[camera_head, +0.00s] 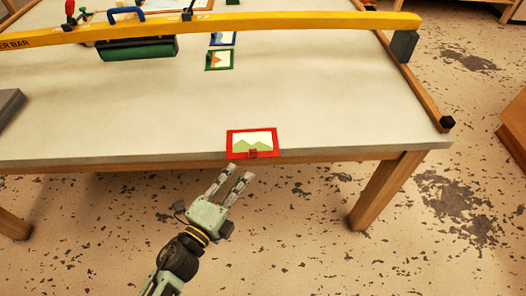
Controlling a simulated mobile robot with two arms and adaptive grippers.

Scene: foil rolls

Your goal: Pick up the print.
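A small print with a red border and a green landscape on white (252,140) lies at the front edge of the pale table, a little right of the middle. A small dark red tab shows at its lower edge. My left gripper (237,174) is in front of the table, just below the print in the picture, its two fingers apart and pointing towards it. Nothing is between the fingers, and they look clear of the print. My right gripper is not in view.
A yellow bar (300,23) spans the table (330,100) at the back, with a green roller (137,49) under it. A green-bordered print (219,60) and a blue-bordered print (223,39) lie behind. A grey block (10,104) sits at the left. The table's middle is clear.

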